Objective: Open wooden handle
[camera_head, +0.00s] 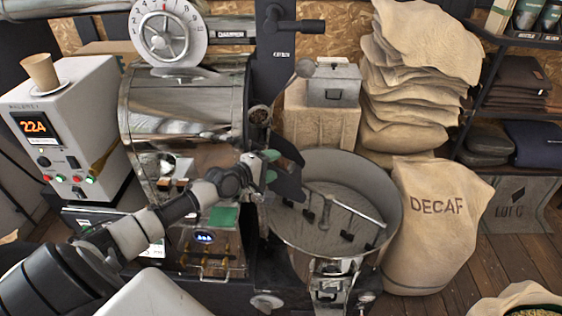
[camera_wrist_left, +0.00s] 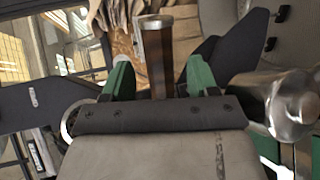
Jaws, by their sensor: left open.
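The wooden handle (camera_wrist_left: 158,62) is a dark brown bar with a metal cap, seen upright in the left wrist view. It lies between the two green fingers of my left gripper (camera_wrist_left: 160,78), with a visible gap on each side. In the head view my left gripper (camera_head: 271,166) is at the front of the roaster drum (camera_head: 185,105), beside the round cooling tray. The handle is mostly hidden there behind the gripper and dark metal parts. My left gripper is open and holds nothing. My right gripper is not in view.
The round cooling tray (camera_head: 390,190) with stirring arms stands just right of my gripper. A DECAF sack (camera_head: 435,235) and stacked sacks (camera_head: 410,95) stand further right. A white control box (camera_head: 85,110) with a cup (camera_head: 40,70) is at left.

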